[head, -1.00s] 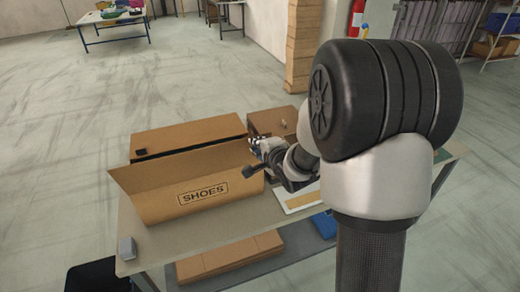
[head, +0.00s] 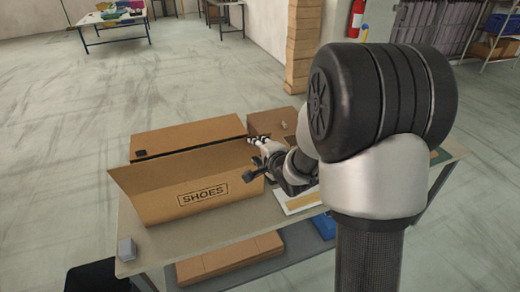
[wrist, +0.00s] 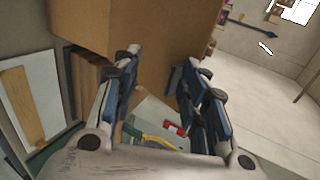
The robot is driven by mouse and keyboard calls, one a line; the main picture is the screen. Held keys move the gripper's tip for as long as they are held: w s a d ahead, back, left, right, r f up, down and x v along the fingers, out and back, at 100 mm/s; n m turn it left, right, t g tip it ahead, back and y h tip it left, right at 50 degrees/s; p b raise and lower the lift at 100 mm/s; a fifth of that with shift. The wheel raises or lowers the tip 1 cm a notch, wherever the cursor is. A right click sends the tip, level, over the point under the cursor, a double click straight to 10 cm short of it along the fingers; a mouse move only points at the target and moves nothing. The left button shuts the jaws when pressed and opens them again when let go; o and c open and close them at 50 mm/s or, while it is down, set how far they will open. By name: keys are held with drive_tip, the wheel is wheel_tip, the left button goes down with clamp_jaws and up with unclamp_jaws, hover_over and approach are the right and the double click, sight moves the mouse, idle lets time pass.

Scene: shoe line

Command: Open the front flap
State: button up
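The brown shoe box (head: 165,205), marked SHOES on its near face, stands on the table at left of centre in the head view. A broad cardboard panel (head: 150,178) rises above that face and leans; I cannot tell its exact fold line. My gripper (head: 258,143) is at the box's right end, near the top edge, apart from the lettered face. In the wrist view my gripper (wrist: 158,66) has its two blue-padded fingers spread, with nothing held between them. Brown cardboard (wrist: 140,28) fills the top of that view, beyond the fingertips; contact cannot be told.
A second brown carton (head: 275,122) stands behind my gripper. A white board with a wooden strip (head: 303,200) lies on the table to the right, and a small grey block (head: 127,249) sits at the table's left corner. Flat cardboard (head: 230,257) lies on the lower shelf.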

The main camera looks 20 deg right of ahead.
drive_tip(key=shift+s+f, duration=0.25)
drive_tip(key=shift+f, duration=0.35)
drive_tip(key=r+v, duration=0.1)
drive_tip(key=v, duration=0.6)
drive_tip(key=shift+r, duration=0.15)
